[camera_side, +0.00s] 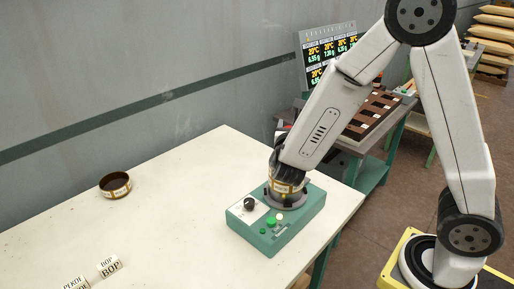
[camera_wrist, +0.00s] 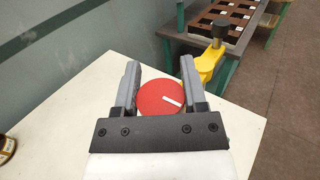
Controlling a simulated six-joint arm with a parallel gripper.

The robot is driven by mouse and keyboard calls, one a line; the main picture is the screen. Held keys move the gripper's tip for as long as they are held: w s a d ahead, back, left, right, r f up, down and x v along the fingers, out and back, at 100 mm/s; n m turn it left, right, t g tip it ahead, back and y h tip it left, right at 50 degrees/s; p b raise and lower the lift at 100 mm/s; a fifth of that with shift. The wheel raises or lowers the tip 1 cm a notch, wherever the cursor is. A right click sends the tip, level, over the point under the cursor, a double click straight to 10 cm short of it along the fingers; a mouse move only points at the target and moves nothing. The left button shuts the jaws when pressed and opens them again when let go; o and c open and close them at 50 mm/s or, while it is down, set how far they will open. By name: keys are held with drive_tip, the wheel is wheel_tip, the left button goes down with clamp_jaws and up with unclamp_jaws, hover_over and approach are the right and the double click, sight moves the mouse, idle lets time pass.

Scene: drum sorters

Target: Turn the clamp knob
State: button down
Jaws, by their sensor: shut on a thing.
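My gripper (camera_wrist: 160,92) is shut on a red round piece (camera_wrist: 150,98) with a white bar mark on its top. One finger is on each side of it. In the side view my gripper points down over the teal box (camera_side: 295,222), at a gold-banded round part (camera_side: 287,187) in a grey round seat; the red top is hidden there. A black knob (camera_side: 249,203) sits on the box's white panel, apart from my gripper. I cannot tell which part the task calls the clamp knob.
A dark open ring-shaped dish (camera_side: 115,185) stands on the white table (camera_side: 180,210). Label blocks (camera_side: 109,267) lie near the front. A yellow bracket with a black top (camera_wrist: 208,62) stands past the table edge. A lit screen and slotted bench are behind. The table's left is mostly clear.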

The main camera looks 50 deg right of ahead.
drive_tip(key=shift+s+d+m+g+h, duration=0.15)
drive_tip(key=shift+m+g+h, duration=0.6)
drive_tip(key=shift+m+g, duration=0.65)
drive_tip(key=shift+s+a+m+g+h, duration=0.15)
drive_tip(key=shift+m+g+h, duration=0.75)
drive_tip(key=shift+g, duration=0.9)
drive_tip(key=shift+d, duration=0.1)
drive_tip(key=shift+c, duration=0.7)
unclamp_jaws()
drive_tip(key=v, duration=0.7)
drive_tip(key=shift+a, duration=0.4)
